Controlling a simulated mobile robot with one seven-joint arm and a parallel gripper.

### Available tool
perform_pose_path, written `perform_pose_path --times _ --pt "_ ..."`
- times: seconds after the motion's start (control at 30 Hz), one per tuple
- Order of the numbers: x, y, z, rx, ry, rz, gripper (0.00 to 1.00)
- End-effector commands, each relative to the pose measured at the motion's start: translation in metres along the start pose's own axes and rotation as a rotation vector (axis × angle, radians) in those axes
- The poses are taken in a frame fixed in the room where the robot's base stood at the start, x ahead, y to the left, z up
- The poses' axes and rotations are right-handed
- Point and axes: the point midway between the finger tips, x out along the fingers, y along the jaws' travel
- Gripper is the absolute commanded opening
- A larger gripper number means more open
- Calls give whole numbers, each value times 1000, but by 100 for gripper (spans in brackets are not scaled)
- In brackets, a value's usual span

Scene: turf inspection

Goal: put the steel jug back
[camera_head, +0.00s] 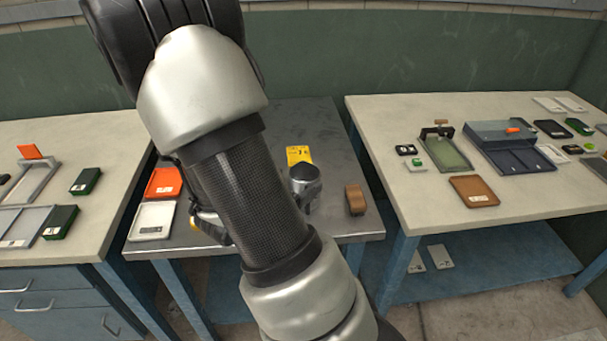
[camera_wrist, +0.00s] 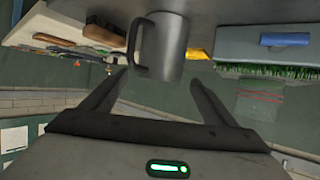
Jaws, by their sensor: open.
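The steel jug (camera_head: 305,180) stands on the middle grey table (camera_head: 338,228), just right of my arm, which covers part of the scene in the head view. In the wrist view, where the room appears upside down, the jug (camera_wrist: 168,45) shows large with its handle towards the left. My gripper (camera_wrist: 159,80) is open, its two fingers spread, with the jug ahead of and roughly between the fingertips. The fingers do not appear closed on it; whether either touches it I cannot tell. In the head view my gripper is mostly hidden behind my arm.
On the middle table are a brown block (camera_head: 355,199), a yellow card (camera_head: 299,155), an orange item (camera_head: 164,182) and a white scale (camera_head: 153,220). The right table holds a green tray (camera_head: 447,152), a blue-grey box (camera_head: 500,134) and a brown tray (camera_head: 474,191). Gaps separate the tables.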

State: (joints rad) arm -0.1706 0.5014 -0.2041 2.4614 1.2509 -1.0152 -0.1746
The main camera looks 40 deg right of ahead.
Motion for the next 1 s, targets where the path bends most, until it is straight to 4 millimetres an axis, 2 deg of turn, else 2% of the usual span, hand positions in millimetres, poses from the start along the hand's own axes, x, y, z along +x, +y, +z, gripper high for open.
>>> perform_pose_path --times 0.1,0.27,0.37,0.47,0.5,0.57,0.6,0.67,0.7,0.77,0.8,0.83,0.9,1.0 --pt "-20 -1 -1 0 -1 -4 80" --pt "-32 -3 0 3 -7 -10 80" --pt "-39 -20 0 28 -58 -75 80" --pt "-58 -58 -3 68 -170 -232 80" --pt "-74 -79 -7 79 -229 -325 80" --pt "-105 -108 -15 76 -321 -479 80" --pt "-130 -123 -22 57 -376 -582 80" --pt "-170 -135 -33 7 -449 -725 80" --pt "-198 -137 -39 -44 -489 -811 80" --pt "-237 -129 -48 -143 -536 -920 80" --pt "-260 -117 -52 -223 -557 -975 80" --pt "-274 -106 -55 -286 -568 -1005 80" --pt "-296 -72 -59 -428 -583 -1032 80" --pt "-308 -23 -62 -601 -587 -1005 80"
